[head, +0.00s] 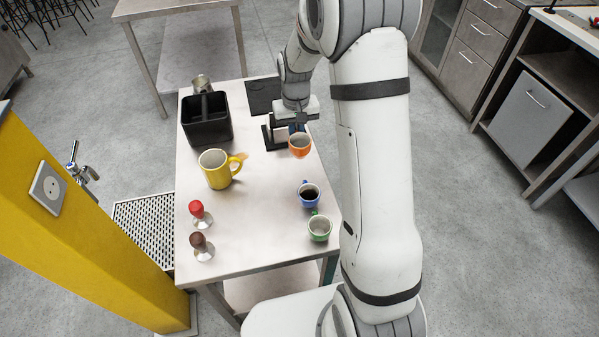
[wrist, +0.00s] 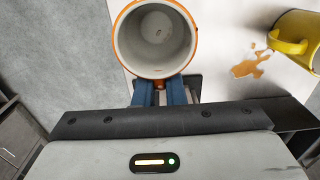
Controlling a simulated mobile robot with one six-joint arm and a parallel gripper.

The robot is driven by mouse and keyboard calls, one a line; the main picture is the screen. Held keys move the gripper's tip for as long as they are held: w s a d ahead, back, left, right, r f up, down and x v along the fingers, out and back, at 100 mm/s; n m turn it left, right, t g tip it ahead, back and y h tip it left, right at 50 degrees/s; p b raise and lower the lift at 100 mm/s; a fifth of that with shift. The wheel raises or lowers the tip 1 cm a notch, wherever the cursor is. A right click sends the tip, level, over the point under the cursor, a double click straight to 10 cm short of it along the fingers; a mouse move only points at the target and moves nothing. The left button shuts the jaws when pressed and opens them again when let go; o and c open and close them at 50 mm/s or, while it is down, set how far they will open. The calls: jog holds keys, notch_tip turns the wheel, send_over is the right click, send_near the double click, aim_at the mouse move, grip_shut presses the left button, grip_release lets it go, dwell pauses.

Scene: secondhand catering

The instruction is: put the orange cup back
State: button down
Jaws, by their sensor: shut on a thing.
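The orange cup (head: 300,147) is at the far right part of the table, upright, with a pale inside that looks empty. In the wrist view the orange cup (wrist: 154,38) is at the top, its open mouth facing the camera. My gripper (head: 297,129) is behind the cup and shut on its near side or handle; in the wrist view the blue fingers (wrist: 160,92) meet at the cup's edge. Whether the cup touches the table or is slightly above it, I cannot tell.
A yellow mug (head: 216,170) stands beside a brown spill (wrist: 247,66). A blue cup (head: 309,195) with dark liquid and a green cup (head: 319,228) stand at the right edge. A black bin (head: 206,124) and dark mat (head: 264,95) are at the back.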

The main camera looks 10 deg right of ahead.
notch_tip(320, 180, down, 9)
jog(key=shift+f+p, duration=0.1)
jog(key=shift+p, duration=0.2)
jog(key=shift+f, duration=0.2)
jog(key=c, duration=1.5)
grip_release()
jog(key=shift+r, duration=0.15)
